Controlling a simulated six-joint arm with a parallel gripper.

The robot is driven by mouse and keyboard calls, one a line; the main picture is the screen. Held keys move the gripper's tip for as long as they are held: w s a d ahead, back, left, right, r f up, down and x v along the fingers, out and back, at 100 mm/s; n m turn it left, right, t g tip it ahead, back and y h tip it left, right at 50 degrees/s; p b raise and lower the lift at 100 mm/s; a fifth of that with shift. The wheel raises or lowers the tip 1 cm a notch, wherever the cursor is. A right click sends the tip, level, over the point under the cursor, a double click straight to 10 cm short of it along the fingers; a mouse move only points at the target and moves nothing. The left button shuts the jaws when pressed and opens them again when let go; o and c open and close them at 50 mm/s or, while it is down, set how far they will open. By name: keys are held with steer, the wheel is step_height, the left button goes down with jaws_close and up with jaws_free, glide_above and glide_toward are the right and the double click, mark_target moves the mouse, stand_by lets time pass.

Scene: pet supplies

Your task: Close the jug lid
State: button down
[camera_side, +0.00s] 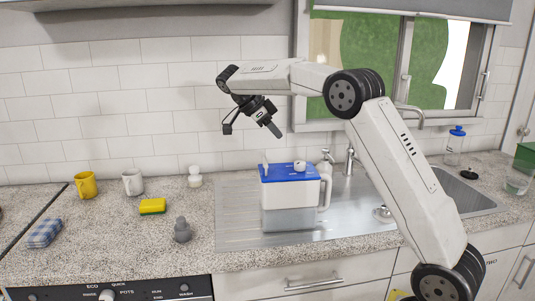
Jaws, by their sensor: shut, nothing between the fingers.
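The jug (287,197) is a white, boxy pitcher with a translucent lower part and a handle on its right side. It stands upright on the steel drainboard left of the sink basin. Its blue lid (281,174) lies across the top, with a small white round piece on it and a thin white piece sticking up at its left edge. I cannot tell from this view whether a lid part stands open. My gripper (274,130) is shut and empty. It hangs in the air above the jug, apart from it, angled down and to the right.
Left on the counter are a yellow mug (85,186), white mug (132,182), sponge (152,206), checked cloth (44,232), grey bottle (182,230) and white bottle (195,177). The faucet (349,160) stands behind the jug's right side. A blue-capped bottle (454,146) is farther right.

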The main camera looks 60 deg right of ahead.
steer(key=s+a+r, duration=0.2)
steer(key=s, duration=0.3)
steer(key=shift+r, duration=0.2)
steer(key=shift+s, duration=0.1)
steer(key=s+a+f+n+t+y, duration=0.1)
steer(key=a+f+n+t, duration=0.1)
steer(key=a+f+n, duration=0.45)
steer(key=s+a+f+n+t+y, duration=0.1)
steer(key=a+f+n+t, duration=0.2)
steer(key=f+n, duration=0.55)
steer(key=s+a+f+n+t+y, duration=0.3)
steer(key=s+a+f+n, duration=0.5)
steer(key=n, duration=0.4)
steer(key=shift+s+a+f+n, duration=0.2)
steer(key=shift+s+f+n, duration=0.1)
steer(key=shift+s+f, duration=0.55)
steer(key=shift+s+r, duration=0.1)
steer(key=shift+r, duration=0.05)
